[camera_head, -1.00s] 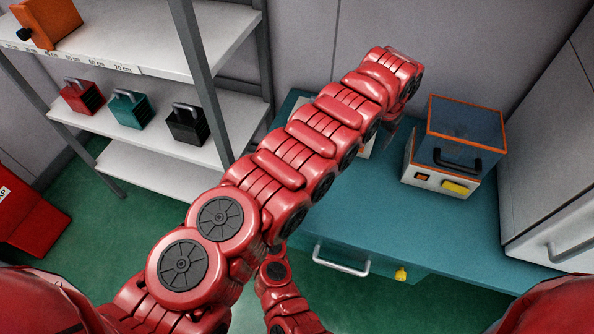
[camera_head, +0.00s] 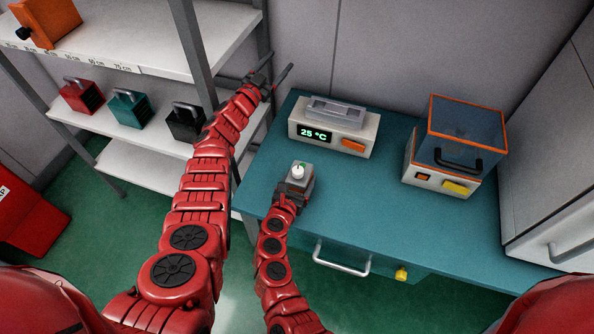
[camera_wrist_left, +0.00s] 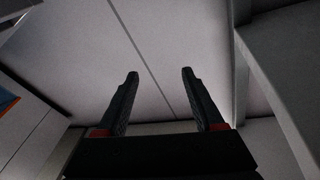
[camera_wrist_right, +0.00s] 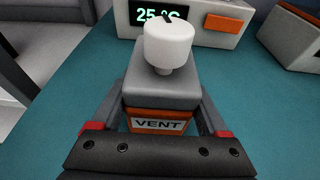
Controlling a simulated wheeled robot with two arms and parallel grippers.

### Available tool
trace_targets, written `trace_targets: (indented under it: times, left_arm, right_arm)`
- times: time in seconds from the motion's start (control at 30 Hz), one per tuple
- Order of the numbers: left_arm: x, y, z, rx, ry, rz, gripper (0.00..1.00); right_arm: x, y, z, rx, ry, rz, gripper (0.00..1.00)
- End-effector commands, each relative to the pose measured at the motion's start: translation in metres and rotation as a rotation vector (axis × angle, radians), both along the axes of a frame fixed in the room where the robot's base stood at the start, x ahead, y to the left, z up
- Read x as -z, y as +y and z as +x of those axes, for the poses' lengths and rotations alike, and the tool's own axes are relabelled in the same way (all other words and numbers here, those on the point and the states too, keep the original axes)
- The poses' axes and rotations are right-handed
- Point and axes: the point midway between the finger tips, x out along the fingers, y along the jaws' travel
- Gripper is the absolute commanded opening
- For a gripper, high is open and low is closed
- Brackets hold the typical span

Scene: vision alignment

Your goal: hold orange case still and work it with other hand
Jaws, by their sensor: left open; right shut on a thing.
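A small grey case (camera_head: 304,172) with an orange front labelled VENT and a white knob (camera_head: 298,172) on top is at the left part of the teal bench. The right wrist view shows its orange front (camera_wrist_right: 158,121) and the knob (camera_wrist_right: 169,46) close up. My right gripper (camera_head: 292,189) is shut on this case, one finger on each side; whether it touches the bench is hard to tell. My left gripper (camera_head: 268,72) is open and empty, up by the shelf post and wall, well away from the case. Its spread fingers (camera_wrist_left: 160,72) face the bare wall.
A device reading 25 °C (camera_head: 335,128) with an orange button stands behind the case. A clear orange-rimmed box (camera_head: 465,130) on a base is at right. Shelves (camera_head: 150,131) at left hold red, teal and black padlock-like blocks and an orange block (camera_head: 47,24). The bench middle (camera_head: 370,190) is clear.

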Motion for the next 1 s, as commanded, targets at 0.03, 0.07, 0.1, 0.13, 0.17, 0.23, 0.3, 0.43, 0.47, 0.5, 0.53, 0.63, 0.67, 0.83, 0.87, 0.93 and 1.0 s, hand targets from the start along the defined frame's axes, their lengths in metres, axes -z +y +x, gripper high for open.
trace_targets:
  times: [0.03,0.07,0.1,0.13,0.17,0.23,0.3,0.43,0.47,0.5,0.53,0.63,0.67,0.83,0.87,0.93,1.0]
  left_arm:
    - [0.013,0.005,-0.018,0.065,-0.009,0.009,0.69]
    - [0.018,0.006,-0.03,0.116,-0.017,0.012,0.69]
    - [0.026,0.007,-0.048,0.182,-0.021,0.017,0.69]
    - [0.034,0.007,-0.063,0.237,-0.021,0.02,0.69]
    - [0.042,0.008,-0.078,0.289,-0.014,0.022,0.69]
    - [0.061,0.012,-0.115,0.412,0.009,0.023,0.69]
    - [0.079,0.017,-0.155,0.534,0.05,0.018,0.69]
    - [0.112,0.032,-0.222,0.717,0.17,0.001,0.69]
    - [0.117,0.037,-0.235,0.751,0.198,-0.004,0.69]
    - [0.124,0.041,-0.25,0.79,0.237,-0.012,0.69]
    - [0.128,0.044,-0.261,0.815,0.263,-0.019,0.69]
    - [0.138,0.053,-0.286,0.87,0.331,-0.033,0.69]
    - [0.14,0.055,-0.29,0.88,0.344,-0.036,0.69]
    - [0.143,0.049,-0.297,0.902,0.369,-0.042,0.69]
    - [0.143,0.047,-0.297,0.902,0.369,-0.042,0.69]
    - [0.143,0.041,-0.296,0.902,0.369,-0.041,0.69]
    - [0.143,0.033,-0.295,0.902,0.367,-0.04,0.69]
  right_arm:
    - [0.0,0.0,0.0,0.0,-0.001,0.0,0.13]
    - [0.0,0.0,0.0,0.0,-0.001,0.0,0.13]
    - [0.0,0.0,0.0,0.0,-0.001,0.0,0.13]
    - [0.0,0.0,0.0,0.0,-0.001,0.0,0.13]
    - [0.0,0.0,0.0,0.0,-0.001,0.0,0.13]
    - [0.0,0.0,0.0,0.0,-0.001,0.0,0.13]
    - [0.0,0.0,0.0,0.0,-0.001,0.0,0.13]
    - [0.0,0.0,0.0,0.0,-0.001,0.0,0.13]
    - [0.0,0.0,0.0,0.0,-0.001,0.0,0.13]
    - [0.0,0.0,0.0,0.0,-0.001,0.0,0.13]
    - [0.0,0.0,0.0,0.0,-0.001,0.0,0.13]
    - [0.0,0.0,0.0,0.0,-0.001,0.0,0.13]
    - [0.0,0.0,0.0,0.0,-0.001,0.0,0.13]
    - [0.0,0.0,0.0,0.0,-0.001,0.0,0.13]
    - [0.0,0.0,0.0,0.0,-0.001,0.0,0.13]
    - [0.0,0.0,0.0,0.0,-0.001,0.0,0.13]
    - [0.0,0.0,0.0,0.0,-0.001,0.0,0.13]
